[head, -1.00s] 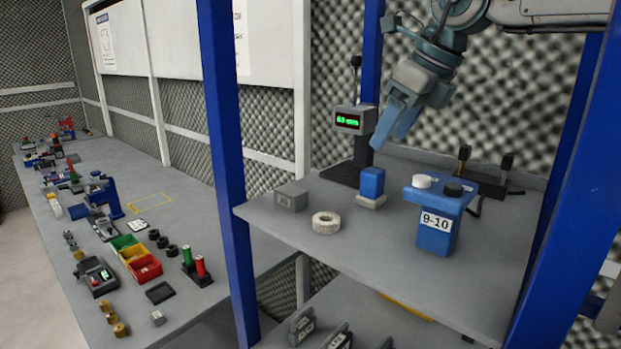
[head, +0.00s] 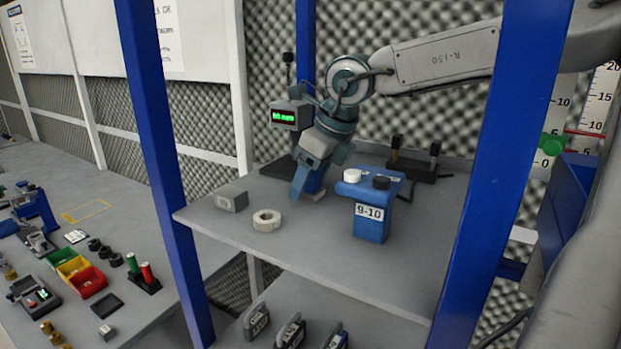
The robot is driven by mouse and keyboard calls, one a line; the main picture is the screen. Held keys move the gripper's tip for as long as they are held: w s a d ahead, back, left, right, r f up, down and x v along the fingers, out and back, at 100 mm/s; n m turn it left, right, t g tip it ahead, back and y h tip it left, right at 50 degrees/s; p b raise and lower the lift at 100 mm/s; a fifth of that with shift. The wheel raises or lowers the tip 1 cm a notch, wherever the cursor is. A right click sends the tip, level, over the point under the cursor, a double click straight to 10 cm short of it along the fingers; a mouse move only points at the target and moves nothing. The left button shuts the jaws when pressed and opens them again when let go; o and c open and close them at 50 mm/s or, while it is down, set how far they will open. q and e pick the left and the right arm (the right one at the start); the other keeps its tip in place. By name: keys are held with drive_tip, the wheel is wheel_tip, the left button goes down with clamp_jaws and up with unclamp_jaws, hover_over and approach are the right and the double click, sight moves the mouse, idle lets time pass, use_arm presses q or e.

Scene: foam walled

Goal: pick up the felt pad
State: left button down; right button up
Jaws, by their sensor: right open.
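On the shelf is a small blue block with a pale, flat base, which looks like the felt pad (head: 318,195). It is partly hidden behind my right gripper (head: 297,194). The gripper points down with its fingers open, close to the pad in the picture. I cannot tell whether the fingers touch the pad or stand in front of it. My left gripper is not in view.
On the grey shelf (head: 300,262), a white tape roll (head: 267,220) and a grey block (head: 232,201) lie left of the gripper. A blue box marked 9-10 (head: 369,224) stands right. Blue uprights (head: 163,150) frame the shelf.

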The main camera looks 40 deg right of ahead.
drive_tip(key=shift+w+f, duration=0.1)
drive_tip(key=shift+f, duration=0.05)
drive_tip(key=shift+a, duration=0.1)
drive_tip(key=shift+c, duration=0.4)
drive_tip(key=c, duration=1)
drive_tip(key=shift+r, duration=0.2)
drive_tip(key=shift+r, duration=0.3)
wheel_tip(320, 180, up, 9)
drive_tip(key=shift+f+b, duration=0.15)
drive_tip(key=shift+b, duration=0.2)
drive_tip(key=shift+r, duration=0.25)
